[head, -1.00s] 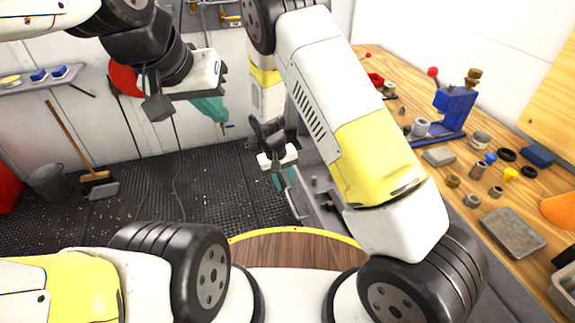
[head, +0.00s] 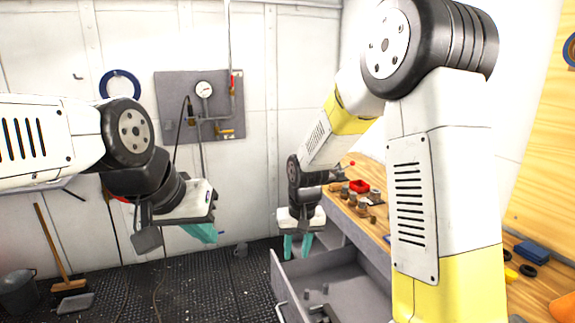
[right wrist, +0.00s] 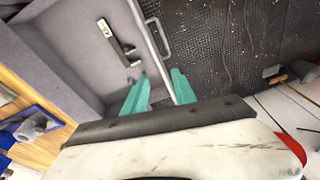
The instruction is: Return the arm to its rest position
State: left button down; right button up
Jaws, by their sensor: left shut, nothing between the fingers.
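My left gripper (head: 203,234) hangs at the left of the head view, in front of the back wall, its teal fingers together with nothing between them. My right gripper (head: 297,246) points down beside the bench, above the far end of the pulled-out grey drawer (head: 345,268). Its teal fingers are apart and empty. In the right wrist view the right gripper's fingers (right wrist: 160,92) are spread, with the drawer's edge and floor showing beyond them. The right arm's upper links cover part of the bench in the head view.
The drawer holds a dark object with a pale label (right wrist: 112,38) and small parts. A gauge panel (head: 175,92) is on the wall. A broom (head: 58,255) and bucket (head: 17,292) stand left.

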jog(key=s+d+r+t, duration=0.2)
jog(key=s+d+r, duration=0.4)
jog(key=s+r, duration=0.3)
jog(key=s+d+r+m+t+y, duration=0.1)
jog(key=s+d+r+t, duration=0.1)
jog(key=s+d+r, duration=0.3)
jog(key=s+r, duration=0.4)
jog(key=shift+s+d+r+m, duration=0.2)
jog(key=shift+s+d+m, duration=0.1)
jog(key=shift+d, duration=0.1)
